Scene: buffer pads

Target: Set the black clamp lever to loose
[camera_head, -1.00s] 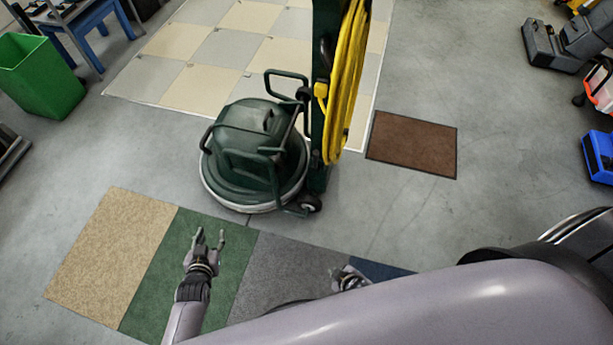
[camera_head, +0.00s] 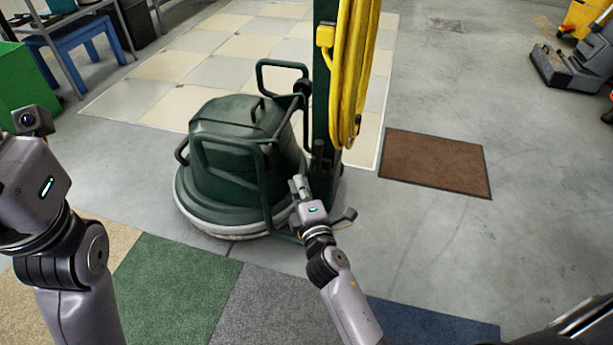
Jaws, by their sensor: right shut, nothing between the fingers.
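The dark green floor buffer (camera_head: 222,150) stands upright on the floor. Its green handle post (camera_head: 322,110) rises at its right side. A small black part, which looks like the clamp lever (camera_head: 319,152), is low on the post; its setting is too small to read. My right gripper (camera_head: 298,184) is shut and empty, just below that part and in front of the machine's right side. I cannot tell whether it touches the machine. My left gripper's grey body (camera_head: 35,190) is at the left edge; its fingers do not show.
Yellow cable (camera_head: 352,75) hangs coiled on the post. A green tube guard surrounds the machine's front. Green (camera_head: 175,285), grey and blue (camera_head: 430,325) carpet pieces lie in front. A brown mat (camera_head: 435,162) lies to the right, with bare floor around it.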

